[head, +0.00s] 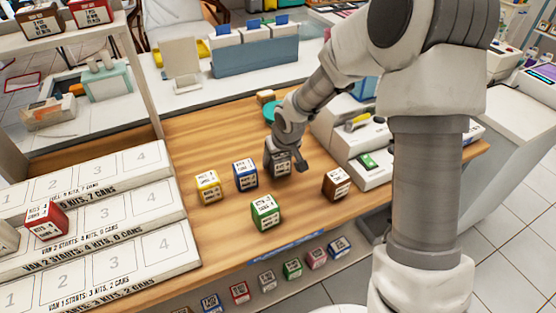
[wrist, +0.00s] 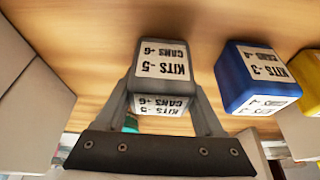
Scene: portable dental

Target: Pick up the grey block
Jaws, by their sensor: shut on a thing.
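The grey block (head: 282,166) has white labels and is at the middle of the wooden table, under my gripper (head: 285,157). In the wrist view the grey block (wrist: 163,48) sits between the two fingers of my gripper (wrist: 164,95), with its label reading KITS -5, CANS +6 upside down. The fingers are shut on its sides. The block looks upright and at or near the table top; I cannot tell whether it touches the wood.
A blue block (head: 245,175) stands just left of the grey one, with a yellow block (head: 208,186) beyond it. A green block (head: 265,212) is in front, and a brown block (head: 336,183) is to the right. A numbered stepped rack (head: 100,215) is at the left.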

